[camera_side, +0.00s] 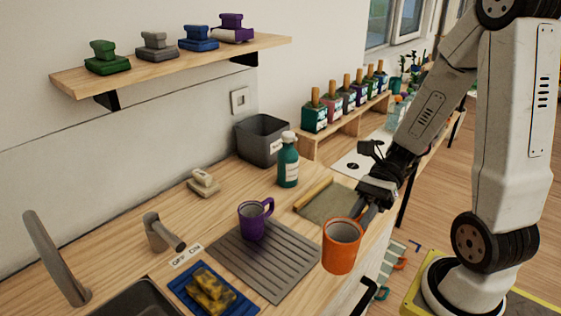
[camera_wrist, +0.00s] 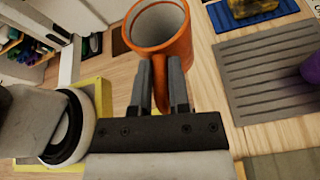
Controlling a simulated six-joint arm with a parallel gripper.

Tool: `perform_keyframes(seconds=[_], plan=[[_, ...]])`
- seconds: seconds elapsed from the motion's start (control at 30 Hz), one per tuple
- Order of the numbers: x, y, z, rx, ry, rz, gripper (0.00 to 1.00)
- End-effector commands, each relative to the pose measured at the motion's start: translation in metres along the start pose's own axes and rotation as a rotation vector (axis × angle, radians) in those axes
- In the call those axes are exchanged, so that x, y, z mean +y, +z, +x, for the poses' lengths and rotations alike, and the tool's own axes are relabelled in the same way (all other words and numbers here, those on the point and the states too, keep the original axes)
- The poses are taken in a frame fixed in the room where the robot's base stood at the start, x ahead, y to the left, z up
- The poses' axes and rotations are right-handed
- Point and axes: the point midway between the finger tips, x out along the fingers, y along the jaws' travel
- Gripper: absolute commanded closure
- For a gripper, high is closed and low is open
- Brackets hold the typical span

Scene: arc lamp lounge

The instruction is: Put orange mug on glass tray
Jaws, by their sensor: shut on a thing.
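The orange mug (camera_side: 341,252) is held upright by my gripper (camera_side: 367,212), beyond the counter's front edge in the side view. In the wrist view the mug (camera_wrist: 162,38) is ahead of my gripper (camera_wrist: 160,84), whose fingers are closed around its handle. A flat grey ribbed tray (camera_side: 283,268) lies on the counter, left of the mug; it also shows in the wrist view (camera_wrist: 255,78). I see no clearly glass tray; this ribbed one looks like the tray meant. A purple mug (camera_side: 252,222) stands upright at its back part.
A blue tray with yellow sponges (camera_side: 211,293) lies left of the ribbed tray, near the sink (camera_side: 137,299). A tap handle (camera_side: 162,232), a teal bottle (camera_side: 288,163), a grey bin (camera_side: 262,141) and an olive board (camera_side: 332,201) surround it. The ribbed tray's front part is bare.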

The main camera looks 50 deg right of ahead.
Motion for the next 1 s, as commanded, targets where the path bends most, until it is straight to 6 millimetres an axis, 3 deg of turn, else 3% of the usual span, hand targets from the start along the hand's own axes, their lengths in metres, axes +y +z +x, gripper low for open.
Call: perform_keyframes(seconds=[0.47, 1.0], plan=[[0.001, 0.01, -0.004, 0.0, -0.002, -0.004, 1.0], [0.014, 0.069, -0.029, 0.001, -0.002, -0.004, 1.0]])
